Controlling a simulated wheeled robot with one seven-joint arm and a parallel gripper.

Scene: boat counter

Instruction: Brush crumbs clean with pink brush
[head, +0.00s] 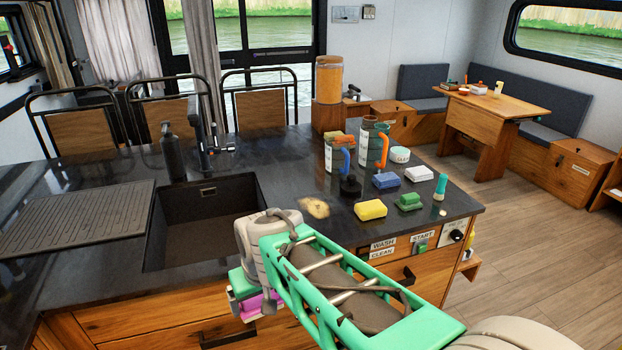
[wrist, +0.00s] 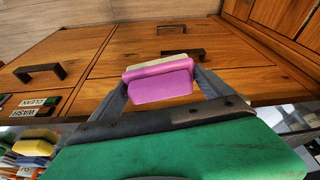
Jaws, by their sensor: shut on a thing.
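The pink brush (wrist: 160,84) shows in the wrist view as a pink block with a pale strip along its far edge. My gripper (wrist: 161,76) is shut on it, one finger at each side. In the head view a bit of the pink brush (head: 262,304) shows below my green wrist, in front of the counter's wooden front and below the top. A tan patch of crumbs (head: 314,207) lies on the dark counter (head: 285,178), right of the sink and above my wrist in the picture. My arm hides part of the counter's front edge.
The sink (head: 205,215) is open left of the crumbs. A yellow sponge (head: 370,209), a green sponge (head: 408,202), a blue sponge (head: 386,181) and mugs (head: 374,147) stand to the right. Drawer handles (wrist: 183,54) stick out from the wooden front near the brush.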

